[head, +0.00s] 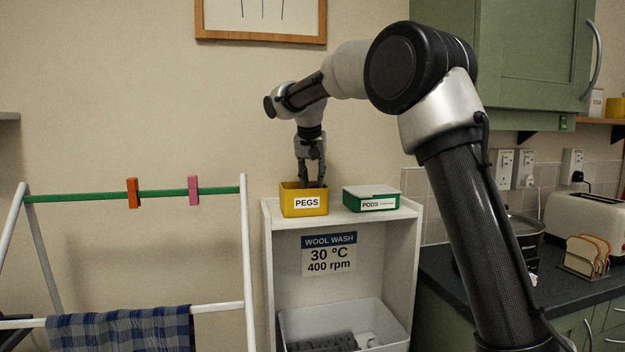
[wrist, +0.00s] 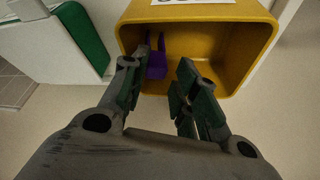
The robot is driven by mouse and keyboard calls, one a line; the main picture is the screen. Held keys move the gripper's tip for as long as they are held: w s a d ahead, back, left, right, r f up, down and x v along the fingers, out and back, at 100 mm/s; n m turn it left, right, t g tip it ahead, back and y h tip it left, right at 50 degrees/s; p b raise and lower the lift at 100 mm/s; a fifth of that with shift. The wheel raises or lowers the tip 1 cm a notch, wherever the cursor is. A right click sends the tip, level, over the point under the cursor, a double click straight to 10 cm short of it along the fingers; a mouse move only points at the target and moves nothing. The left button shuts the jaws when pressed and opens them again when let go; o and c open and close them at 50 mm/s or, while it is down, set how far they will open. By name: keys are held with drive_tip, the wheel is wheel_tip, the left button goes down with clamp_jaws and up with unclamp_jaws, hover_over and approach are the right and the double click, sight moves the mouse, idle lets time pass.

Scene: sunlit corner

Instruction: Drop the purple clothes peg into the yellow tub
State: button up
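The yellow tub (head: 293,209), labelled PEGS, stands on top of the white shelf unit. It also shows in the wrist view (wrist: 247,45), where I look down into it. The purple clothes peg (wrist: 157,63) is inside the tub, near its left wall in the wrist view. It is hidden in the head view. My gripper (head: 313,183) points down at the tub's opening. In the wrist view my gripper (wrist: 157,76) has its two fingers well apart with nothing between them. The left finger overlaps the peg's edge in the picture; I cannot tell whether they touch.
A green and white PODS box (head: 371,198) stands just right of the tub on the white shelf unit (head: 275,250). An orange peg (head: 133,193) and a pink peg (head: 194,190) are clipped on the airer's green rail (head: 85,197). The wall is close behind.

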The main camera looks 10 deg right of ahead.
drive_tip(key=v, duration=1.3)
drive_tip(key=s+d, duration=0.5)
drive_tip(key=s, duration=0.1)
drive_tip(key=s+d+f+n+y, duration=0.15)
drive_tip(key=s+d+f, duration=0.25)
drive_tip(key=s+d, duration=0.5)
drive_tip(key=s+d+f+n, duration=0.1)
drive_tip(key=s+f, duration=0.8)
drive_tip(key=s, duration=0.3)
drive_tip(key=s+d+f+n, duration=0.2)
drive_tip(key=s+f, duration=0.7)
drive_tip(key=s, duration=0.3)
drive_tip(key=shift+s, duration=0.2)
